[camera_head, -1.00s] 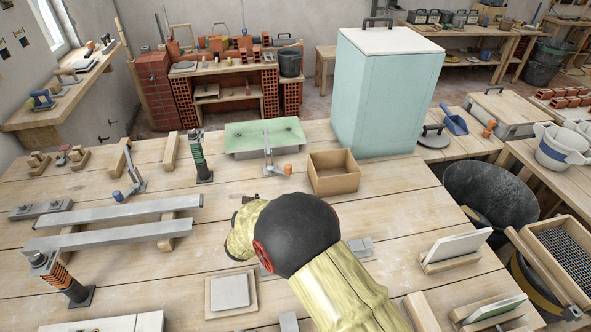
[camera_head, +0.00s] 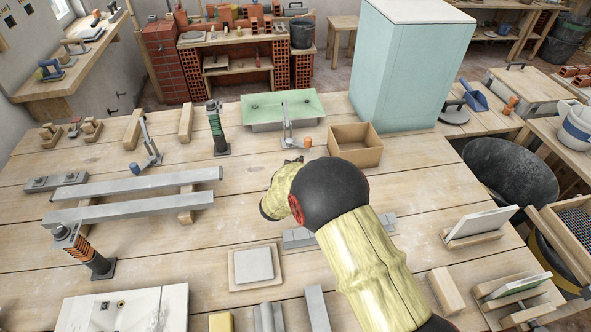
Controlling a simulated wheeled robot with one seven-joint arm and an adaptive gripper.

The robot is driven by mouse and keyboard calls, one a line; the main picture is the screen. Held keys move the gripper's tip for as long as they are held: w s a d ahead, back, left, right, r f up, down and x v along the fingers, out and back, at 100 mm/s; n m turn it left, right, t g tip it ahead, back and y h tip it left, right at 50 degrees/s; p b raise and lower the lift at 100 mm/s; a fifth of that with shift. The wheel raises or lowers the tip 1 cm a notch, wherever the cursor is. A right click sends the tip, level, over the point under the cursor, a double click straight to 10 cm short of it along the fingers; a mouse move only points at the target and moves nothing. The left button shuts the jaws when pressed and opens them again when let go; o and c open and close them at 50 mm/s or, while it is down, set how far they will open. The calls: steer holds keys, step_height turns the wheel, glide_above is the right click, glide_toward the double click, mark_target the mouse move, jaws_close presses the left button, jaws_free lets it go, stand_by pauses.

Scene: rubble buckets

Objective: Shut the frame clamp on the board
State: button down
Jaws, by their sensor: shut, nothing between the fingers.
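Two lever clamps stand on the wooden table (camera_head: 60,245); I cannot tell by label which is the frame clamp. One clamp (camera_head: 289,128) with an orange tip stands at the front edge of a pale green board (camera_head: 262,104), its metal arm upright. The other clamp (camera_head: 148,146) has a blue tip and stands further left, also with its arm raised. My gripper (camera_head: 294,161) is mostly hidden behind my own yellow wrist; only its dark tip shows, shut and empty. In the picture it is just below the orange-tipped clamp; contact cannot be seen.
An open wooden box (camera_head: 357,157) stands right of the orange-tipped clamp, with a tall pale green cabinet (camera_head: 405,75) behind it. Two metal bars (camera_head: 140,184) lie to the left between spring posts. A tile on a wooden base (camera_head: 254,265) lies in front.

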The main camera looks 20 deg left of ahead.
mark_target(310, 146)
steer(key=x, duration=0.2)
steer(key=b+x, duration=0.1)
steer(key=x, duration=0.4)
steer(key=shift+w+r+b, duration=0.1)
steer(key=shift+r+b, duration=0.3)
steer(key=shift+w, duration=0.5)
steer(key=shift+w+d+b, duration=0.4)
steer(key=shift+w, duration=0.05)
steer(key=shift+w+d+b, duration=0.45)
steer(key=shift+w+b, duration=0.05)
steer(key=shift+w, duration=0.25)
steer(key=shift+w+d+b, duration=0.2)
steer(key=shift+w+b, duration=0.2)
steer(key=shift+w, duration=0.45)
steer(key=shift+w+d+b, duration=0.2)
steer(key=shift+w+b, duration=0.15)
steer(key=shift+w, duration=0.45)
